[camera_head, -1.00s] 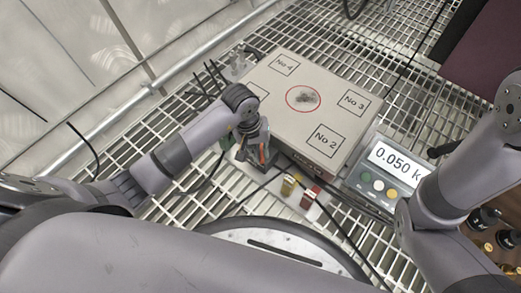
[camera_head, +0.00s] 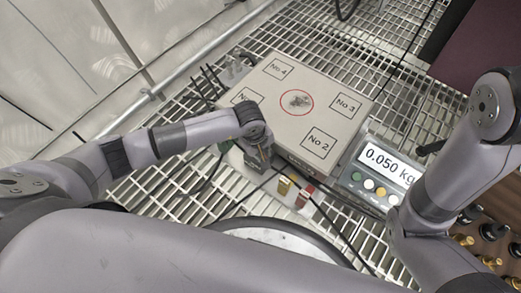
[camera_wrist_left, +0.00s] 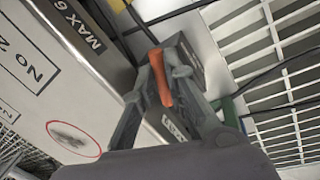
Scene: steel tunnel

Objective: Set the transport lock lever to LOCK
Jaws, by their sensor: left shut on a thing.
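In the left wrist view, the orange transport lock lever (camera_wrist_left: 160,78) stands between the fingers of my left gripper (camera_wrist_left: 167,68), which is shut on it. The lever rises by a grey block, and a white label (camera_wrist_left: 173,128) with partly hidden letters shows between the fingers. In the head view, my left gripper (camera_head: 260,160) is at the near left side of the grey weighing box (camera_head: 300,122) and hides the lever. I cannot read which position the lever is in. My right arm comes in at the right, but its gripper is not in view.
A scale display (camera_head: 388,168) reading 0.050 kg stands right of the box. A yellow block (camera_head: 283,186) and a red block (camera_head: 304,197) are just in front. Several weights (camera_head: 492,231) stand at the lower right. Black cables cross the grating floor.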

